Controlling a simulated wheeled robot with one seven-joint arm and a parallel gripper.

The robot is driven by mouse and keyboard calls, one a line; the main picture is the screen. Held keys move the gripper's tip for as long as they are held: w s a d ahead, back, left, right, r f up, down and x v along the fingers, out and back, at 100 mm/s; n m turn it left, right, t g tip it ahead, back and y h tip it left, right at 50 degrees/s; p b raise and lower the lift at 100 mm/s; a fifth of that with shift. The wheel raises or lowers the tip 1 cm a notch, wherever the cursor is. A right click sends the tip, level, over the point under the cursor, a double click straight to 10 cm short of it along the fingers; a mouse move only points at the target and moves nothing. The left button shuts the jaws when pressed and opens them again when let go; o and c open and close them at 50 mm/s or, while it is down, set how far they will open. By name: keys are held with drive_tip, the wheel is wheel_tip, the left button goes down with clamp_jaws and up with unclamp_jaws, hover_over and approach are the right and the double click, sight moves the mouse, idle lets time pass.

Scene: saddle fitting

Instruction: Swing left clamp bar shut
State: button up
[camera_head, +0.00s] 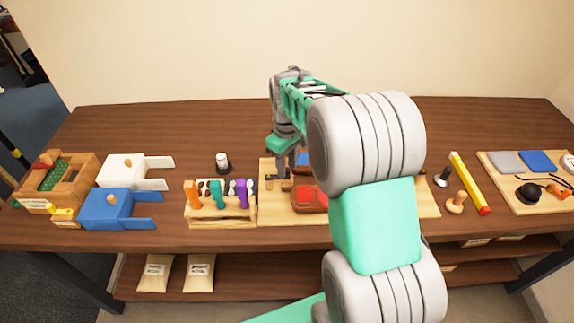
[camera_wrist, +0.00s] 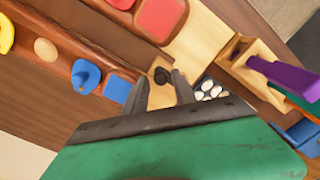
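The light wood fixture board (camera_head: 275,213) lies mid-table, partly hidden behind my arm. Red pads (camera_head: 309,198) sit on it in a brown block and also show at the top of the wrist view (camera_wrist: 160,18). A dark knob (camera_wrist: 162,75) stands just beyond and between my fingertips in the wrist view. It may belong to the left clamp bar, but I cannot tell the bar apart clearly. My gripper (camera_wrist: 160,82) is open, fingers apart on either side of the knob, with no visible contact. In the head view my gripper (camera_head: 284,158) is over the board's left part.
A wooden rack (camera_head: 222,215) with coloured-handled tools stands close to the board's left. Blue (camera_head: 105,209) and white (camera_head: 122,171) boxes lie farther left. A yellow bar (camera_head: 468,183) and a wooden peg (camera_head: 456,203) are at right. The back of the table is clear.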

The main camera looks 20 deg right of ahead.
sight(287, 169)
drive_tip(key=shift+o, duration=0.6)
wheel_tip(287, 169, up, 8)
drive_tip(key=shift+f+b, duration=0.1)
drive_tip(key=shift+b, duration=0.5)
